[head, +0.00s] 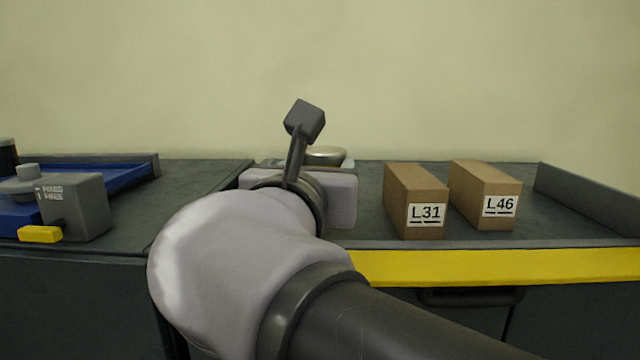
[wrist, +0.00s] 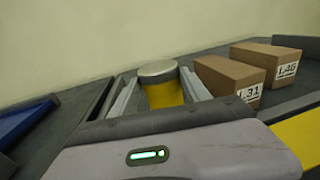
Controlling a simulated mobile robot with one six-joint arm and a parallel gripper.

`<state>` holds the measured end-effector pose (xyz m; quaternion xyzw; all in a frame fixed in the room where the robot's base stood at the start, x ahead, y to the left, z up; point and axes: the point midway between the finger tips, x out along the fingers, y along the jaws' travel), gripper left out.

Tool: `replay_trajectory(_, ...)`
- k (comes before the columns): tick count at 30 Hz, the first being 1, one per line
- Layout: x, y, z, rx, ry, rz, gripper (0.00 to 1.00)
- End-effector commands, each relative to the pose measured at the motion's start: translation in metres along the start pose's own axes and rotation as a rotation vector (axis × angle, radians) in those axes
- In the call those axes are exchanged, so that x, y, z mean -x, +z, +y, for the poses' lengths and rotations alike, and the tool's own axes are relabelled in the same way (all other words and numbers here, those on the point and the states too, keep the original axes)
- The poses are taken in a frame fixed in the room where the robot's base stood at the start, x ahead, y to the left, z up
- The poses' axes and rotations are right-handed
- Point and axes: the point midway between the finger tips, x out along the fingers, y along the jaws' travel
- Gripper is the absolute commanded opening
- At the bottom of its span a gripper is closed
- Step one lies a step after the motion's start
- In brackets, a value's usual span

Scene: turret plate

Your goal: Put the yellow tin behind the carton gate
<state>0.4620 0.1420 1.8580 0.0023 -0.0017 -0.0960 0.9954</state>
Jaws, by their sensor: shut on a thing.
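The yellow tin (wrist: 165,95) has a silver lid and stands upright between my gripper's two fingers (wrist: 158,88) in the wrist view. The fingers are shut on its sides. In the head view only its lid (head: 325,154) shows above my gripper (head: 310,165); the rest is hidden by my arm. I cannot tell if its base touches the counter. Two brown cartons, L31 (head: 415,200) and L46 (head: 485,195), stand side by side to its right with a narrow gap between them. They also show in the wrist view, L31 (wrist: 228,80) nearer the tin than L46 (wrist: 265,62).
A yellow strip (head: 490,266) runs along the counter's front edge. A raised dark wall (head: 590,198) bounds the right side. At left are a blue tray (head: 128,178) and a grey block (head: 75,208) with a yellow tab (head: 40,234). Dark counter between L31 and my gripper is clear.

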Motion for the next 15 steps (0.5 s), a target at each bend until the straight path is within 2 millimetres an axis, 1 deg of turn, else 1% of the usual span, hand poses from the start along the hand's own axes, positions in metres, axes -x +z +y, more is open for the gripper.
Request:
replay_trajectory(1,-0.007,0.001,0.004,0.001,-0.001,-0.001,0.0)
replay_trajectory(5,-0.024,-0.001,0.013,0.001,-0.001,0.0,0.0)
replay_trajectory(6,-0.024,-0.012,0.013,0.003,0.001,0.001,0.0)
replay_trajectory(9,-0.022,-0.032,0.013,0.001,0.001,0.001,0.0)
replay_trajectory(12,-0.022,-0.038,0.013,-0.002,0.001,-0.001,0.0)
replay_trajectory(15,-0.022,-0.038,0.013,-0.003,0.001,-0.002,0.0)
